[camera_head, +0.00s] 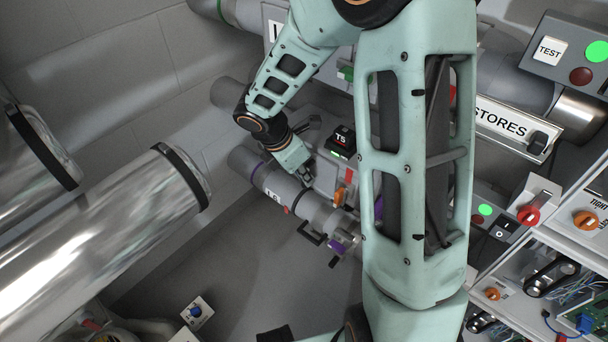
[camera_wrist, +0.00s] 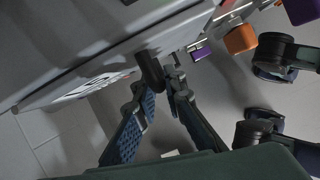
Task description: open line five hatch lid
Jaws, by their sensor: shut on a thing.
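The line five pipe (camera_head: 318,210) is a grey tube with a white label (camera_head: 272,194), hard to read, at the centre left of the head view. In the wrist view a grey cover (camera_wrist: 60,55), which looks like the hatch lid, carries a white label with dark lettering (camera_wrist: 95,87). A short dark handle (camera_wrist: 150,68) sticks out from its edge. My gripper (camera_wrist: 162,88) has its blue-padded fingers around this handle, shut on it. In the head view my gripper (camera_head: 306,180) is at the top side of the pipe; the handle is hidden there.
A grey box with a T5 module (camera_head: 341,138) stands behind the pipe. Orange (camera_wrist: 240,38) and purple (camera_wrist: 201,54) parts are close right of my gripper. Dark brackets (camera_head: 312,233) project below the pipe. Large shiny tubes (camera_head: 110,240) fill the left; floor lies between.

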